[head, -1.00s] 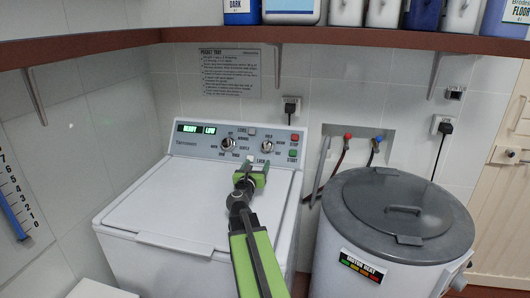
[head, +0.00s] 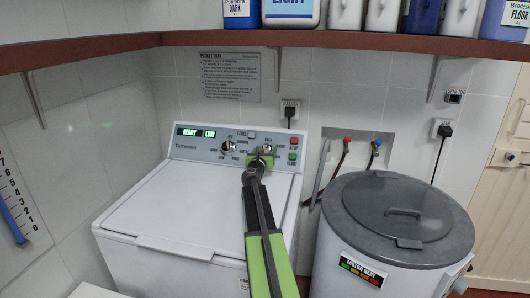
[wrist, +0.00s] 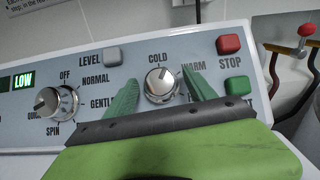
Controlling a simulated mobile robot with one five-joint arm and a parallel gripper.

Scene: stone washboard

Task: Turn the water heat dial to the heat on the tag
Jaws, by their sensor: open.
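The water heat dial (wrist: 160,86) is a silver knob on the washer's panel, with COLD above it and WARM to its right. Its pointer line appears to lean up toward COLD; any mark below is hidden by my gripper. In the head view the dial (head: 267,148) is right of the cycle dial (head: 228,147). My gripper (wrist: 163,79) is open, its green fingers on either side of the dial. I cannot tell whether they touch it. In the head view my gripper (head: 261,157) is at the panel, just below the dial. I see no readable heat tag.
The cycle dial shows left of my gripper in the wrist view (wrist: 57,103). Close by are the grey LEVEL button (wrist: 112,54), red STOP button (wrist: 229,44) and green button (wrist: 238,86). A lidded drum (head: 400,215) stands right of the washer. A shelf (head: 300,37) runs above.

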